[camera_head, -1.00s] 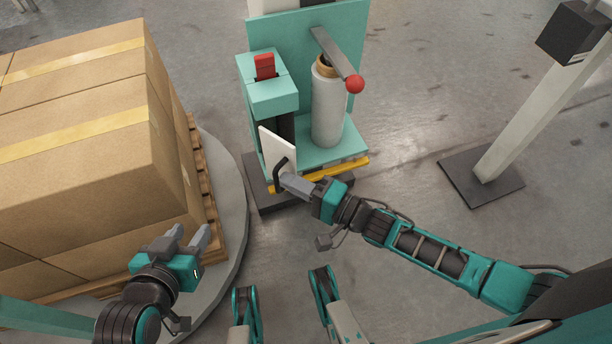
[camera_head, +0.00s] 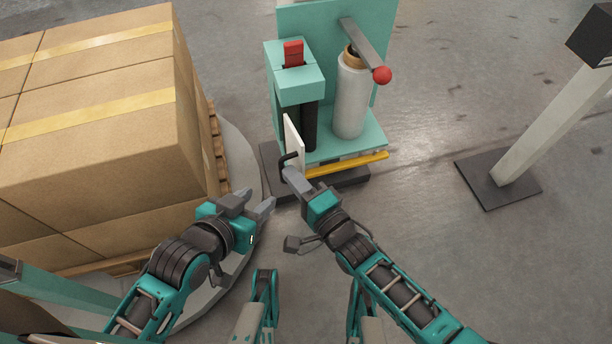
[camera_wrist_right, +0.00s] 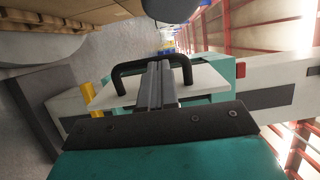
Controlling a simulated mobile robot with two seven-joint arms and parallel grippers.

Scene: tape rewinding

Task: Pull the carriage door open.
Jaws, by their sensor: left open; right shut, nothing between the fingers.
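The carriage door (camera_head: 293,142) is a thin white panel with a black handle (camera_head: 287,158). It stands swung out from the teal carriage (camera_head: 310,87), nearly edge-on in the head view. My right gripper (camera_head: 289,174) is shut, its fingertips at the handle. In the right wrist view the closed fingers (camera_wrist_right: 157,78) reach the bar of the black handle (camera_wrist_right: 122,73), in front of the white door (camera_wrist_right: 205,80). Whether they hook behind the bar is unclear. My left gripper (camera_head: 258,199) is open and empty, lower left of the door and apart from it.
Taped cardboard boxes (camera_head: 95,120) stand on a pallet on a round turntable (camera_head: 237,155) at left. A film roll (camera_head: 352,100) stands on the carriage under a red-knobbed lever (camera_head: 364,52). A post on a dark base (camera_head: 497,180) stands at right. The floor between is clear.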

